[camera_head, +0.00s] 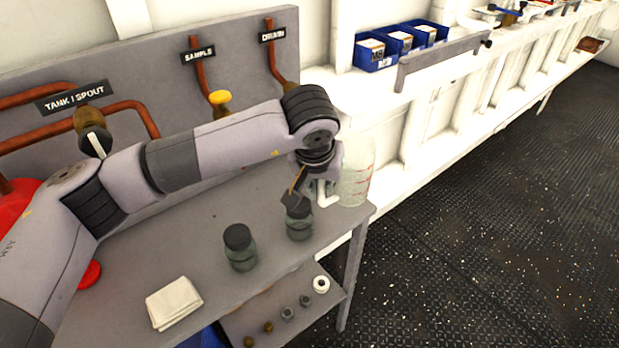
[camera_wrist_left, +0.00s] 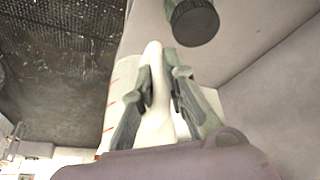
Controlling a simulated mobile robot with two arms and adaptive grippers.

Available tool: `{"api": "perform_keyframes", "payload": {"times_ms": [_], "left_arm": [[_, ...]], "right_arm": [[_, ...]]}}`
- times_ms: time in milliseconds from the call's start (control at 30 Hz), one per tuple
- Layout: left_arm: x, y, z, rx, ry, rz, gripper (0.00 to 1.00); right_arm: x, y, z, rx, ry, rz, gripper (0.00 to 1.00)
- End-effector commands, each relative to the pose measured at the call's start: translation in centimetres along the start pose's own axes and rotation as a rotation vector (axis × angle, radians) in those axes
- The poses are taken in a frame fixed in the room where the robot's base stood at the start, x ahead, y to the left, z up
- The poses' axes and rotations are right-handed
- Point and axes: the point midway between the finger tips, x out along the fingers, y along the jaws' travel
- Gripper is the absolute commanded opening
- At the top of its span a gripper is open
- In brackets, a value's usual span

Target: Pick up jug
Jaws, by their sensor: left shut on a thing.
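The jug (camera_head: 357,172) is pale and translucent with red graduation marks. It stands at the right end of the grey metal bench (camera_head: 205,222) in the head view, partly hidden behind my left arm. My left gripper (camera_head: 305,190) is at the jug's left side, by its white handle (camera_head: 326,194). In the left wrist view, the fingers of my left gripper (camera_wrist_left: 160,95) are shut on the white handle (camera_wrist_left: 155,60), one on each side. The jug's body with red marks (camera_wrist_left: 112,108) shows beside the fingers. My right gripper is not in view.
Two dark-capped jars (camera_head: 240,247) (camera_head: 299,218) stand close to the gripper. A folded white cloth (camera_head: 174,302) lies at the bench front. Pipes labelled TANK / SPOUT, SAMPLE and DRAIN run along the back panel (camera_head: 150,75). Small fittings (camera_head: 288,313) sit on a lower shelf. Open floor (camera_head: 480,210) lies right.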

Motion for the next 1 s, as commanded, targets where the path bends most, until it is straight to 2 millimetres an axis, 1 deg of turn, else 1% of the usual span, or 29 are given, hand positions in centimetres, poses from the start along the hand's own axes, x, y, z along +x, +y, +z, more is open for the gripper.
{"api": "perform_keyframes", "payload": {"times_ms": [100,600,800,1000], "left_arm": [[-0.4,1.5,1.0,0.005,0.005,0.003,0.0],[-1.8,6.6,4.6,0.003,0.005,0.002,0.0],[-2.2,8.0,5.7,0.002,0.003,0.001,0.0],[-2.5,8.9,6.3,0.0,0.004,0.001,0.0]], "right_arm": [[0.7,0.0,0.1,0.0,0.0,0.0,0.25],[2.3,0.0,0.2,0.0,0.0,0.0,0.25],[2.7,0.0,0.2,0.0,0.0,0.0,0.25],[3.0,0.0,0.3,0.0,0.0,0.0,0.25]]}}
